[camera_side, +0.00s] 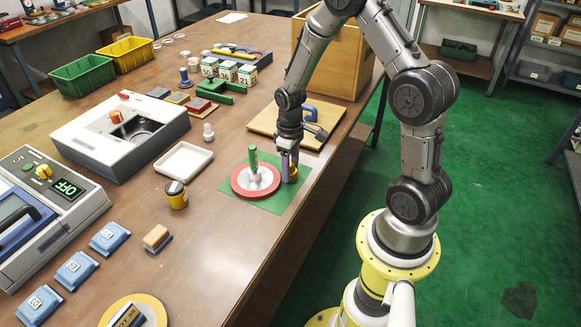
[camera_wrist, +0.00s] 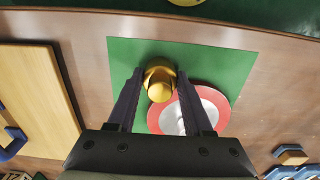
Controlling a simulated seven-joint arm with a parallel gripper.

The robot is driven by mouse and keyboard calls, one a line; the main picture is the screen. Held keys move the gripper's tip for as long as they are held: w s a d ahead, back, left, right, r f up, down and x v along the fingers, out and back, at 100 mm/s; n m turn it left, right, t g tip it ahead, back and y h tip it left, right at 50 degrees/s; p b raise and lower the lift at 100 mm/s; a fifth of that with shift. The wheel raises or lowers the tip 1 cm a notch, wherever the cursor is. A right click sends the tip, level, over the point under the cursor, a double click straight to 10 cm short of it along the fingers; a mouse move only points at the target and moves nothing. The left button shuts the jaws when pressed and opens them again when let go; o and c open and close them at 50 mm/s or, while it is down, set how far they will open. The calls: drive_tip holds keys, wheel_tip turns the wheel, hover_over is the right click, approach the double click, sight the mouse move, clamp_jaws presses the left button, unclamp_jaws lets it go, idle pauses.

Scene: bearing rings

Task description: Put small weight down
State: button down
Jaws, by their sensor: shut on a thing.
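My gripper (camera_side: 290,160) points down over the green mat (camera_side: 279,201), at the right of the red disc. In the wrist view its two dark fingers (camera_wrist: 160,78) are on either side of a small brass weight (camera_wrist: 159,92), and it is shut on it. In the side view the weight (camera_side: 293,174) is partly hidden by the fingers. It is at or just above the mat; I cannot tell if it touches. The red disc (camera_side: 240,187) with a silver middle and upright green handle (camera_side: 253,160) stands on the mat (camera_wrist: 125,55), close beside the weight.
A wooden board (camera_side: 268,121) with a blue padlock (camera_side: 310,112) lies behind the mat. A white tray (camera_side: 184,161) and a yellow-black jar (camera_side: 177,195) stand to the left. The table's front edge is near on the right. Bare table lies in front of the mat.

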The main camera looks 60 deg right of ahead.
drive_tip(key=shift+c, duration=1.5)
unclamp_jaws()
drive_tip(key=shift+r, duration=0.1)
wheel_tip(320, 180, up, 12)
drive_tip(key=s+a+r+t, duration=0.5)
drive_tip(key=s+a+r, duration=0.7)
drive_tip(key=s+r, duration=0.1)
drive_tip(key=shift+s+a, duration=0.4)
drive_tip(key=shift+s, duration=0.5)
drive_tip(key=shift+s+a+f+t, duration=0.1)
drive_tip(key=shift+s+t, duration=0.2)
drive_tip(key=shift+s, duration=0.1)
drive_tip(key=shift+c, duration=1.1)
